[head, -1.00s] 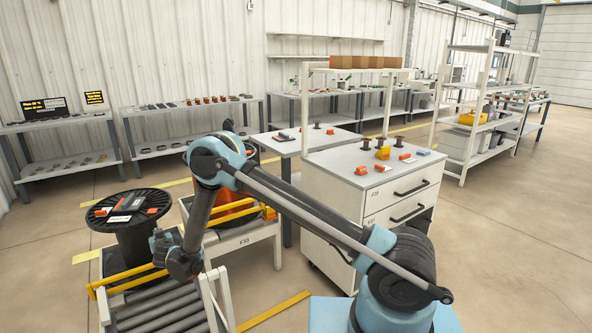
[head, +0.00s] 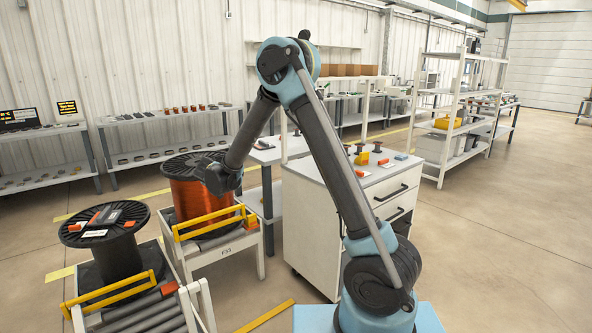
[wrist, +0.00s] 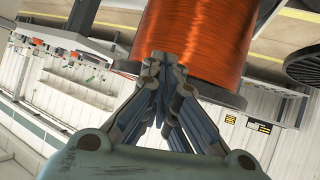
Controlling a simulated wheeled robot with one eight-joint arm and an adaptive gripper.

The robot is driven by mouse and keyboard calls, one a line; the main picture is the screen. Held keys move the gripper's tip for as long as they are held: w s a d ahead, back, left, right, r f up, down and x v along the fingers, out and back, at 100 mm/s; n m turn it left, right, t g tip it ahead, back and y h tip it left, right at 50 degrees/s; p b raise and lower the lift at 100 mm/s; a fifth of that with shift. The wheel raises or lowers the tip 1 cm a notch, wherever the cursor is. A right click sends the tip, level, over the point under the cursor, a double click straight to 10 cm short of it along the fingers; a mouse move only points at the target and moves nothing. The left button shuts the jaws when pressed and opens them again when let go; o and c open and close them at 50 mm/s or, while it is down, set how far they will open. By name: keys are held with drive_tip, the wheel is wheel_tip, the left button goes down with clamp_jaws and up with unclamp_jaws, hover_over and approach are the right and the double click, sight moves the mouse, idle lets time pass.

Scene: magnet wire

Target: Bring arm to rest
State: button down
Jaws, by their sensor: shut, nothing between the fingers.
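My arm (head: 330,145) stands raised, with its elbow high and its forearm sloping down to the left. My gripper shows in the wrist view (wrist: 163,68) with its fingers together and nothing between them. In the head view my wrist end (head: 222,178) is in front of the large spool of orange copper wire (head: 190,200). That spool also fills the top middle of the wrist view (wrist: 205,35), behind the fingertips. I cannot tell the exact gap between them.
A black spool (head: 112,262) with small items on top stands on a roller cart with a yellow bar (head: 110,290) at left. The copper spool sits on a white cart (head: 240,240). A white drawer cabinet (head: 310,225) stands behind my arm. Floor at right is clear.

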drive_tip(key=s+d+r+m+g+h, duration=0.1)
drive_tip(key=s+d+r, duration=0.25)
drive_tip(key=d, duration=0.95)
drive_tip(key=s+d+r+m+g+h, duration=0.1)
drive_tip(key=s+d+r+g, duration=0.2)
drive_tip(key=d, duration=1)
drive_tip(key=s+d+r+h, duration=0.2)
drive_tip(key=s+d+r, duration=0.25)
drive_tip(key=d, duration=0.75)
drive_tip(key=s+d+f+m+g, duration=0.1)
drive_tip(key=s+d+f+g, duration=0.2)
drive_tip(key=s+d, duration=1.05)
drive_tip(key=s+d+f+g+y, duration=0.1)
drive_tip(key=s+f, duration=0.3)
drive_tip(key=s, duration=0.5)
drive_tip(key=s+d+f+g, duration=0.1)
drive_tip(key=s+f, duration=0.2)
drive_tip(key=s, duration=0.7)
drive_tip(key=shift+s+d+f+m+y, duration=0.2)
drive_tip(key=shift+d+f+m+y, duration=0.1)
drive_tip(key=shift+f+y, duration=0.1)
